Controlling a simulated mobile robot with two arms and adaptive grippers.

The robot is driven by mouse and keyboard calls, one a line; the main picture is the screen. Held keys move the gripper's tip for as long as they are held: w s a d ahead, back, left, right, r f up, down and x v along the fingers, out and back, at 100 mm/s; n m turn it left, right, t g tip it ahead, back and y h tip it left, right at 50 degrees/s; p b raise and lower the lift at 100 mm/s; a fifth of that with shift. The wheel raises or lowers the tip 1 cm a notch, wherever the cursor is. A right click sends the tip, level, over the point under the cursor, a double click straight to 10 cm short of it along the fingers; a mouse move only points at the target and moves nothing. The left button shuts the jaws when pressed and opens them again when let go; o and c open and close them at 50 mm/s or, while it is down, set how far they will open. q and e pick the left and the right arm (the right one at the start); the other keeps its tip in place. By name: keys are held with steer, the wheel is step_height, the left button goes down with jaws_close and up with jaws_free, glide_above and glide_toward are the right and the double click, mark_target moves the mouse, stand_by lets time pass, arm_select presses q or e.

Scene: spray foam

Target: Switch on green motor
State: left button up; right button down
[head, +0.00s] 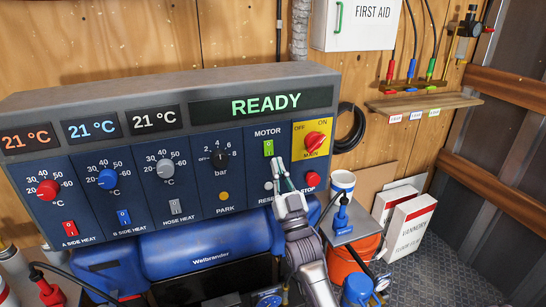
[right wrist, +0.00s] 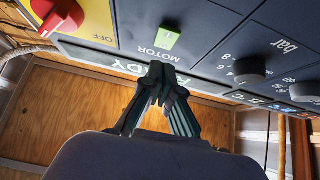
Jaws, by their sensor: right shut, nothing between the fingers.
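The green motor switch (head: 268,148) sits under the word MOTOR on the blue control panel (head: 140,205). It also shows in the right wrist view as a lit green button (right wrist: 167,39) marked I. My right gripper (head: 282,165) is shut and empty, just below the green switch in the head view. In the right wrist view its closed fingertips (right wrist: 158,72) point at the panel near the MOTOR label, apart from the button in the picture. Whether the tips touch the panel cannot be told. My left gripper is not in view.
The red main knob (head: 315,140) on a yellow plate is right of the switch, and a red stop button (head: 312,178) is below it. The display (head: 262,106) reads READY. A white cup (head: 342,181) and an orange bucket (head: 345,262) stand at the right.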

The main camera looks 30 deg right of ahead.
mark_target(269, 153)
steer(key=shift+w+d+f+p, duration=0.1)
steer(key=shift+w+d+f, duration=0.05)
steer(key=shift+w, duration=0.45)
steer(key=shift+w+d+f+p, duration=0.15)
steer(key=shift+w, duration=0.4)
steer(key=shift+w+d+f+p, duration=0.1)
steer(key=shift+w+d+f, duration=0.05)
steer(key=shift+w, duration=0.45)
steer(key=b, duration=0.1)
steer(key=f+b, duration=0.1)
steer(key=b, duration=0.1)
steer(key=shift+w+t, duration=0.25)
steer(key=shift+t, duration=0.05)
steer(key=shift+w+r, duration=0.1)
steer(key=shift+r, duration=0.3)
steer(key=shift+h, duration=0.3)
